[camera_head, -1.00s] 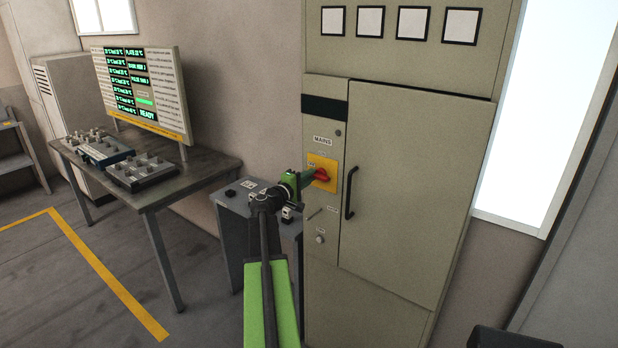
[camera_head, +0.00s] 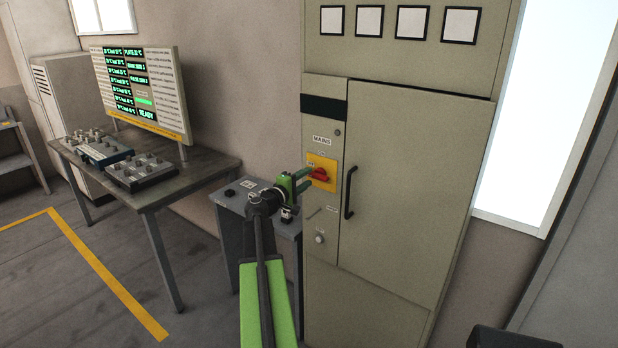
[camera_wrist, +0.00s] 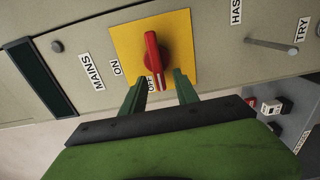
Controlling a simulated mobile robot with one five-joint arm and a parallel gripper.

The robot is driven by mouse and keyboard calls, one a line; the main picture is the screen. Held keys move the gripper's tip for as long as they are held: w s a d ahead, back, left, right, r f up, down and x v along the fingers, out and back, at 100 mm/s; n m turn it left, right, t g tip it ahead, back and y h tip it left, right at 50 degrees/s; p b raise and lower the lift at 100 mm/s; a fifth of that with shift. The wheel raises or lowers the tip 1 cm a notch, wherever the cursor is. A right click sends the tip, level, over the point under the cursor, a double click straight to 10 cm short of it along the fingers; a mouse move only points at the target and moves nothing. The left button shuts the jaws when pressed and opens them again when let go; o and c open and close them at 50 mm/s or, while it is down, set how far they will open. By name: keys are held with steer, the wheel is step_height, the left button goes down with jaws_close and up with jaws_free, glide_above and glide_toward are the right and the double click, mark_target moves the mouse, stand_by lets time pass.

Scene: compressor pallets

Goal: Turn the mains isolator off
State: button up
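The mains isolator is a red rotary handle (camera_head: 319,175) on a yellow plate (camera_head: 329,186), on the cabinet's narrow left panel. In the wrist view the handle (camera_wrist: 151,60) lies lengthwise towards my gripper, its near end beside the partly covered OFF label (camera_wrist: 149,84). The ON label (camera_wrist: 116,68) is clear of it to the left. My gripper (camera_head: 305,181) is at the left of the handle, its green fingers apart. In the wrist view the fingers stand either side of the handle's near end, with gaps showing.
The cabinet door (camera_head: 410,190) has a black bar handle (camera_head: 350,192) right of the isolator. A small rod (camera_wrist: 271,44) sticks out below the plate. A low grey box (camera_head: 229,215) with buttons stands left of the cabinet, under my arm. A bench (camera_head: 200,172) is farther left.

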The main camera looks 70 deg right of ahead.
steer(key=v, duration=1.5)
steer(key=shift+a, duration=0.1)
steer(key=w+a+n+t, duration=0.1)
steer(key=w+a+t, duration=0.1)
steer(key=w+a, duration=0.4)
steer(key=w+a+n+t, duration=0.25)
steer(key=w+a, duration=0.25)
steer(key=w, duration=0.4)
steer(key=w+a+f+t+y, duration=0.2)
steer(key=w+a+f, duration=0.3)
steer(key=a, duration=0.4)
steer(key=w+a+f+t+y, duration=0.1)
steer(key=w+a+f+y, duration=0.1)
steer(key=w+a+f, duration=0.45)
steer(key=s+a+f+g+y, duration=0.1)
steer(key=a+f+y, duration=0.3)
steer(key=a, duration=0.8)
steer(key=s+a+f+g+y, duration=0.1)
steer(key=s+a+f+y, duration=0.2)
steer(key=a, duration=0.9)
steer(key=s+a+f+g+y, duration=0.1)
steer(key=a+f+y, duration=0.4)
steer(key=a, duration=0.7)
steer(key=shift+s+a+f+m+y, duration=0.15)
steer(key=shift+s+a+m+y, duration=0.25)
steer(key=shift+s+y, duration=0.35)
